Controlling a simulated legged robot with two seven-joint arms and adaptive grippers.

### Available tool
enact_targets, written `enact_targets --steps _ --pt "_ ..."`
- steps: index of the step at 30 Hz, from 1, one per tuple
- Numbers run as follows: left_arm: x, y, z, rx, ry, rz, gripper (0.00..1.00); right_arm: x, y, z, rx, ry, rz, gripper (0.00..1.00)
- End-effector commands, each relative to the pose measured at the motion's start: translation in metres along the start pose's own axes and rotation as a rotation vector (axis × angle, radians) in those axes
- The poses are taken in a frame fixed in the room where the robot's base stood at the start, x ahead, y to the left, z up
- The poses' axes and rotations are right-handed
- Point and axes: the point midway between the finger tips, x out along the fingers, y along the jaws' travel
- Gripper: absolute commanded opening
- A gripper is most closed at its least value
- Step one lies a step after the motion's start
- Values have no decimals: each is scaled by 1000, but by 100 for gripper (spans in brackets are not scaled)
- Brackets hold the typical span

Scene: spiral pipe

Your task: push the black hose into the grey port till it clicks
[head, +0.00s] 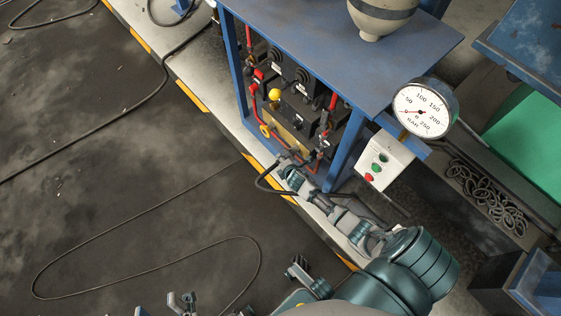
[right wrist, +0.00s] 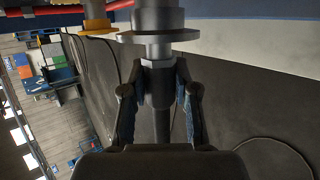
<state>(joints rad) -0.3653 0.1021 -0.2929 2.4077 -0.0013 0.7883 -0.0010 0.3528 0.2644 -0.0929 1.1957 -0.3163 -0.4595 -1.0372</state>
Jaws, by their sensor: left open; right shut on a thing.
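In the right wrist view my right gripper (right wrist: 160,88) is shut on the black hose (right wrist: 162,122) near its light grey metal end. That end stands straight against the underside of the grey port (right wrist: 158,22), a wide round flange. I cannot tell how deep it sits. In the head view my right gripper (head: 290,172) is at the foot of the blue bench frame, and the hose (head: 262,183) bends in a loop beside it. The port is too small and covered there to make out. My left gripper (head: 163,305) is open and empty at the bottom edge, partly cut off.
The blue bench (head: 340,55) holds red pipes, black valves and a yellow knob (head: 275,95). A gauge (head: 424,109) and a button box (head: 386,160) are on its right. A yellow fitting (right wrist: 97,20) is left of the port. Cables lie on the open dark floor (head: 120,180).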

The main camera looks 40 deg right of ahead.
Motion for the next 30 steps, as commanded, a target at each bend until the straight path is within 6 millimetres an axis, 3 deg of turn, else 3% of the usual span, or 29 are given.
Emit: enact_targets --steps 30 --pt "2 0 -2 0 3 1 57 4 1 18 -1 -5 0 0"
